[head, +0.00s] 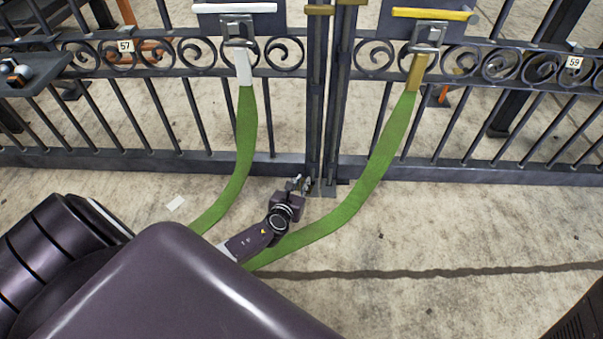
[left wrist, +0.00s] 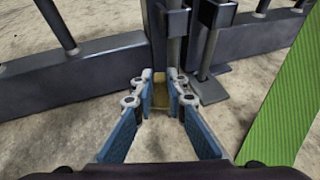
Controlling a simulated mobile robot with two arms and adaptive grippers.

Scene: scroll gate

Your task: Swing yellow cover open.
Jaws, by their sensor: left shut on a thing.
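A dark panel with a yellow bar (head: 433,13) is at the top right of the head view, above a metal clasp (head: 427,38); I take it for the yellow cover. It is far above and right of my left gripper (head: 302,185), which is low at the foot of the gate's middle posts (head: 329,110). In the left wrist view, my left gripper (left wrist: 160,82) has its fingers close together on a small brass-coloured piece (left wrist: 160,95) at the post's foot. The fingertips partly hide this piece. My right gripper is not in view.
A similar panel with a white bar (head: 235,7) is at upper left. Two green straps (head: 355,195) hang from the clasps; one passes beside my left gripper. Dark scroll railings (head: 180,50) span both sides. The concrete floor (head: 470,230) at right is mostly clear.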

